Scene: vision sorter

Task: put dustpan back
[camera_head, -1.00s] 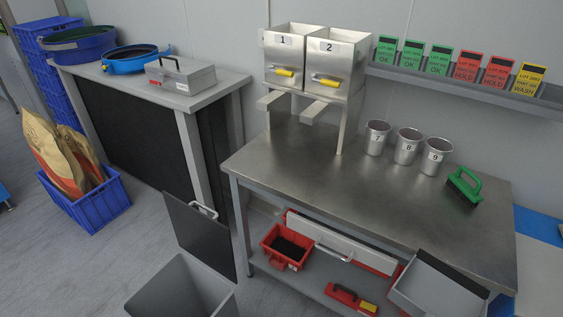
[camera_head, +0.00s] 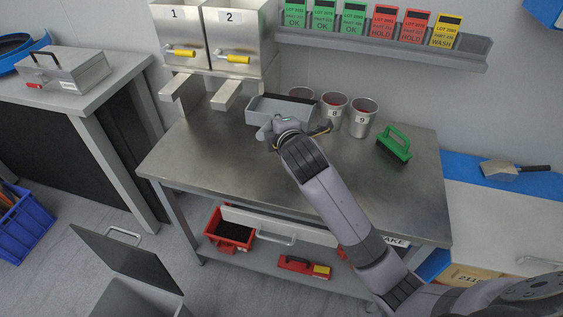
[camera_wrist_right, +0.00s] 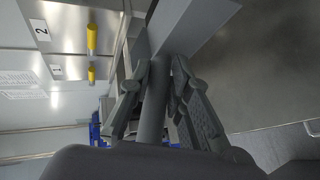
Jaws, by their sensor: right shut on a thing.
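In the right wrist view the gripper (camera_wrist_right: 160,78) has a finger on each side of the round grey handle (camera_wrist_right: 153,110), and the pan (camera_wrist_right: 195,22) extends beyond the fingertips. My left gripper is out of view.
Metal cups (camera_head: 335,108) stand right of the dustpan, and a green brush (camera_head: 394,146) lies farther right. Numbered dispensers (camera_head: 240,40) stand at the back left. A card shelf (camera_head: 400,47) is above. The table's front left is clear. An open grey bin (camera_head: 135,285) stands on the floor.

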